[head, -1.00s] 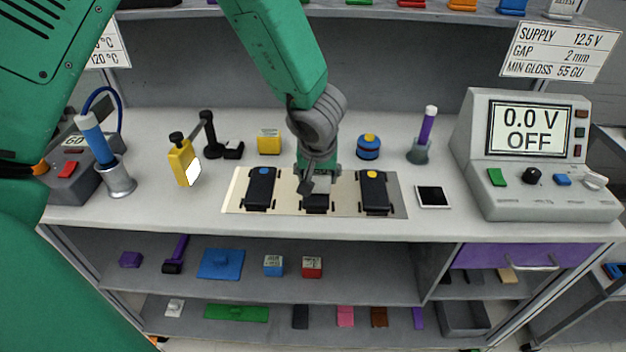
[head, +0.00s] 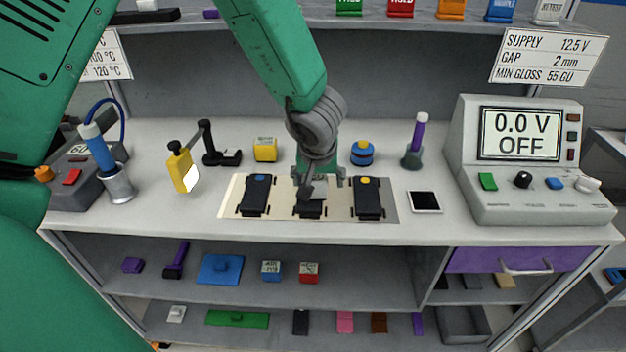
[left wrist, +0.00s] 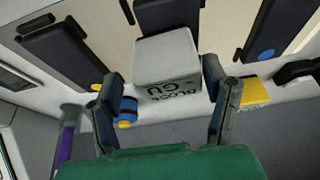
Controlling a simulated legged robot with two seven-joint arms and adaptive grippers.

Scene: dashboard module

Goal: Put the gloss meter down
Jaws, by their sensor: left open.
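The gloss meter (left wrist: 168,60) is a light grey box with dark lettering on its side in the left wrist view. It rests on the middle dark module (head: 311,212), on the cream strip (head: 283,205). In the head view the gloss meter (head: 317,193) is partly hidden by my gripper. My left gripper (head: 320,178) is open above the middle module. In the left wrist view its fingers (left wrist: 158,84) stand apart on either side of the box, with a gap showing. My right gripper is not in view.
Dark modules with a blue dot (head: 256,196) and a yellow dot (head: 368,198) flank the middle one. A blue-yellow round object (head: 362,153) and a yellow box (head: 265,149) stand close behind. A dark-topped pad (head: 425,202) lies right. The bench front edge is clear.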

